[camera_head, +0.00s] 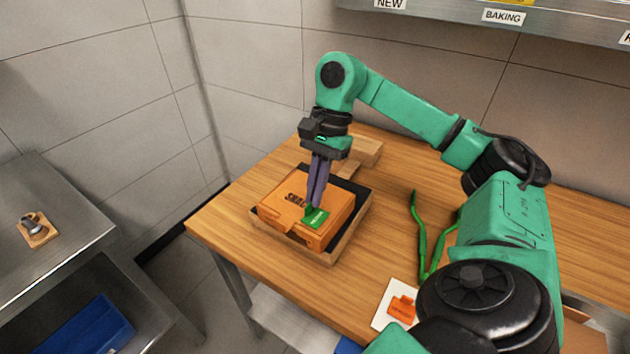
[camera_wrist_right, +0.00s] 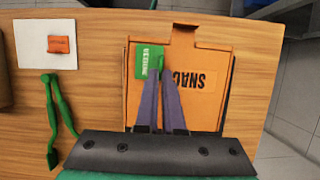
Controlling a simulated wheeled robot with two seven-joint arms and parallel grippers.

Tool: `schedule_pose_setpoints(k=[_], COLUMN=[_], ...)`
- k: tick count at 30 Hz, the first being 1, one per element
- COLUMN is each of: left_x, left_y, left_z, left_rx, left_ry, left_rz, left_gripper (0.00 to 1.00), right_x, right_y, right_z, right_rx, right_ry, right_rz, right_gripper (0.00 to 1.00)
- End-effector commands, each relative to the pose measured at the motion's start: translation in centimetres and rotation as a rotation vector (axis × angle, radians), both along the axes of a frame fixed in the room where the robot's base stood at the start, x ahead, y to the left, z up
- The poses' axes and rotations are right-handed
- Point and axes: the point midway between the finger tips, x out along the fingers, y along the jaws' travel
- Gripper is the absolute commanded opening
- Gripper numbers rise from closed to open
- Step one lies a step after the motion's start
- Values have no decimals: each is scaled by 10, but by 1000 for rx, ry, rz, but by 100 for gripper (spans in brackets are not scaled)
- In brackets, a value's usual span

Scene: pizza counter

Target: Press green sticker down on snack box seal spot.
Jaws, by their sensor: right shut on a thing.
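The orange snack box (camera_head: 283,212) lies closed in a shallow wooden tray (camera_head: 328,258) on the table; its lid reads "SNA…" in the right wrist view (camera_wrist_right: 204,100). The green sticker (camera_head: 318,219) with white lettering is at the box's front edge, toward the right corner. In the right wrist view the sticker (camera_wrist_right: 146,59) is at the lid's upper left corner, left of the front tab. My right gripper (camera_head: 311,207) points down, its purple fingers shut on the sticker's edge. I cannot tell whether the sticker lies flat on the lid. No separate seal spot mark is discernible. My left gripper is out of view.
A white sheet (camera_head: 385,318) with an orange sticker (camera_head: 402,309) lies near the table's front edge. Green tongs (camera_head: 422,245) lie right of the tray. Wooden blocks (camera_head: 366,149) stand behind the tray. A steel shelf (camera_head: 560,31) hangs above at the back.

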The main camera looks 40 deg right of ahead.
Motion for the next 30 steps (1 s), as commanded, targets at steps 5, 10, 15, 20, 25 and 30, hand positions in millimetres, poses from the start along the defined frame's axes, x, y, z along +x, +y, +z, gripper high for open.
schedule_pose_setpoints(k=[5,10,15,20,25,30], left_x=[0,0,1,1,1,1], left_y=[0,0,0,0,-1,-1], left_z=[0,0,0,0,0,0], left_rx=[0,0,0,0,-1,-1], left_ry=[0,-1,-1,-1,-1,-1], left_rz=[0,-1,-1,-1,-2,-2], left_gripper=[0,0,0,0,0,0], right_x=[0,0,0,0,0,0], right_y=[0,0,0,0,0,0], right_z=[-1,-5,-7,-7,-7,-7], right_rx=[0,0,0,0,0,0], right_ry=[0,-1,-1,-1,-1,-1], right_rz=[0,0,0,0,0,0], right_gripper=[0,0,28,40,45,45])
